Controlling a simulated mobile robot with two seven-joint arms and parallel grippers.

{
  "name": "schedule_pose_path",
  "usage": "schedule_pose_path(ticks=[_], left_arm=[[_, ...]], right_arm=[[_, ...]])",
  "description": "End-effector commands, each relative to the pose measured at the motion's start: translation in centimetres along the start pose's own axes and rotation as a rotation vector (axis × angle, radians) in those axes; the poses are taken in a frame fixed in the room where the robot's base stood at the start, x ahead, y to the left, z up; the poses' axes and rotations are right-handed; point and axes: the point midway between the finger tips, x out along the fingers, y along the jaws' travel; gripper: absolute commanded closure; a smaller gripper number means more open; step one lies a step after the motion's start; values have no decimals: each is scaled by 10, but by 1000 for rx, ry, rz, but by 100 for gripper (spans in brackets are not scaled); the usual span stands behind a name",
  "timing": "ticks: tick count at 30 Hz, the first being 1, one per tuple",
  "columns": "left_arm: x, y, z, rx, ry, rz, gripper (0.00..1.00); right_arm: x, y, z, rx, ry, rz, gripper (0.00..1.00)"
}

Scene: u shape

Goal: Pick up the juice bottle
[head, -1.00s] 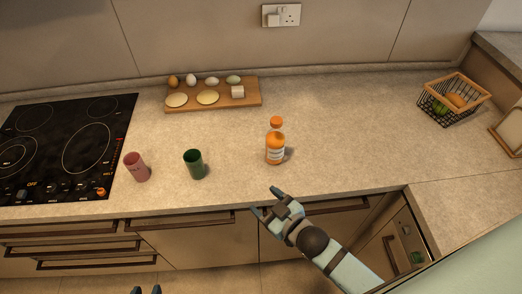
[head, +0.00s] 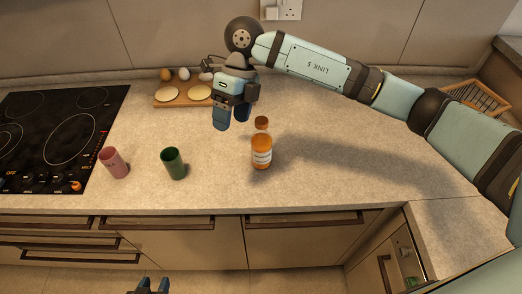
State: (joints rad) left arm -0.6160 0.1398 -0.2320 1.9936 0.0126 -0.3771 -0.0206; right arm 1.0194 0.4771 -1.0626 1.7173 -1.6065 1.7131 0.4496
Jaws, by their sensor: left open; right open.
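The juice bottle (head: 261,152) is orange with an orange cap and a white label. It stands upright on the counter in the middle of the head view. My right gripper (head: 232,122) hangs above the counter, up and to the left of the bottle, with its blue fingers pointing down. It is open and empty, apart from the bottle. My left gripper (head: 153,285) shows only its fingertips at the bottom edge, in front of the cabinets and well away from the bottle; it is open.
A green cup (head: 174,164) and a pink cup (head: 114,163) stand left of the bottle, near the black cooktop (head: 50,140). A basket (head: 480,98) at the right is partly covered.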

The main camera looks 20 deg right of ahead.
Motion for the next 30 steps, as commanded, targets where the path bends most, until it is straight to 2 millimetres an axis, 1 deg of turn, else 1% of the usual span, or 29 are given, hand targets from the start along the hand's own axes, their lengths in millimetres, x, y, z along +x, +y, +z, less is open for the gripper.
schedule_pose_path(ticks=[1,3,6,9,11,14,18,21,24,30], left_arm=[[2,0,3,0,0,0,57],[3,0,4,0,1,1,57],[4,1,4,0,1,2,57],[3,2,4,0,1,4,57],[2,2,2,0,1,4,57],[0,2,-1,0,1,4,57],[-3,2,-6,0,1,4,57],[-4,2,-8,0,2,4,57],[-4,2,-9,0,2,4,57],[-6,2,-12,0,1,3,57]], right_arm=[[-18,-18,-1,23,17,-115,33],[-38,-36,-4,63,44,-244,33],[-60,-53,-8,105,66,-363,33],[-68,-61,-11,129,78,-418,33],[-64,-65,-12,134,82,-428,33],[-48,-72,-15,135,85,-428,33],[-22,-83,-18,135,84,-425,33],[-7,-89,-19,134,82,-425,33],[2,-94,-20,132,81,-426,33],[12,-97,-20,132,81,-424,33]])
